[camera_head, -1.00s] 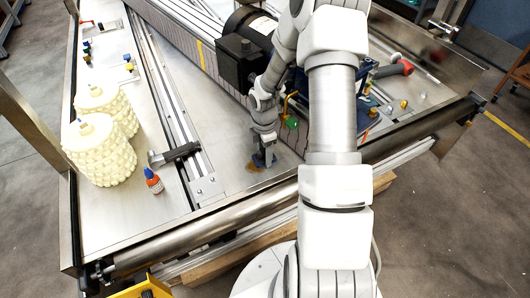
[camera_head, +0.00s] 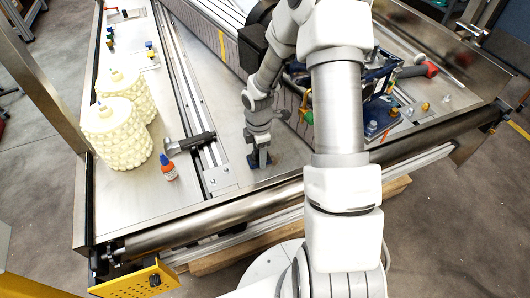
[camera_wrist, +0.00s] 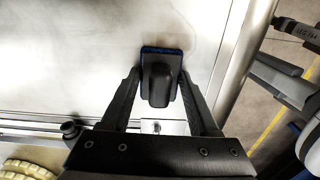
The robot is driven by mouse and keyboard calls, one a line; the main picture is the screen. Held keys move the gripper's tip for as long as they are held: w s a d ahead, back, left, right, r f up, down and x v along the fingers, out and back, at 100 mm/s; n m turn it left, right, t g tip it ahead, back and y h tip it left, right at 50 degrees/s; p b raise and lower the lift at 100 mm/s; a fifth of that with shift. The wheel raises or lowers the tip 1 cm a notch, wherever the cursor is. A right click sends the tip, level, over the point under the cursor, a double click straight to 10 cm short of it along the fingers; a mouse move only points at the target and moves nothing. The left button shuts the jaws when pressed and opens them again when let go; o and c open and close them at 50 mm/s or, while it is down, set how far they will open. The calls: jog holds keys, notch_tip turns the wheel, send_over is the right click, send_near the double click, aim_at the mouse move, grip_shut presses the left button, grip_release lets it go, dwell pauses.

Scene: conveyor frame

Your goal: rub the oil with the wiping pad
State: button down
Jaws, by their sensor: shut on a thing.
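My gripper (camera_head: 259,148) is shut on the wiping pad (camera_head: 260,160) low at the steel table top, near its front edge. The wrist view shows the pad's black handle (camera_wrist: 159,84) between the two fingers of my gripper (camera_wrist: 160,73), with a blue base (camera_wrist: 162,50) underneath. The pad appears to rest on the steel surface. No clear brown oil patch shows around it now. Only a faint pale outline shows on the steel in the wrist view, and the area under the pad is hidden.
A hammer (camera_head: 190,143) and a small orange bottle with a blue cap (camera_head: 168,168) lie and stand left of my gripper. Two cream knobbly containers (camera_head: 118,135) stand further left. A metal rail (camera_head: 195,100) runs beside my gripper. Tools and small parts crowd the right side.

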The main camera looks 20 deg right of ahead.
jog(key=shift+a, duration=0.1)
notch_tip(320, 180, up, 6)
jog(key=p, duration=0.5)
jog(key=shift+r, duration=0.1)
notch_tip(320, 180, up, 3)
jog(key=p, duration=0.3)
dwell(0.8)
jog(key=f+b, duration=0.6)
jog(key=f, duration=0.1)
jog(key=shift+s+f, duration=0.2)
jog(key=shift+f+b, duration=0.9)
jog(key=shift+f, duration=0.1)
dwell(0.6)
jog(key=shift+d, duration=0.2)
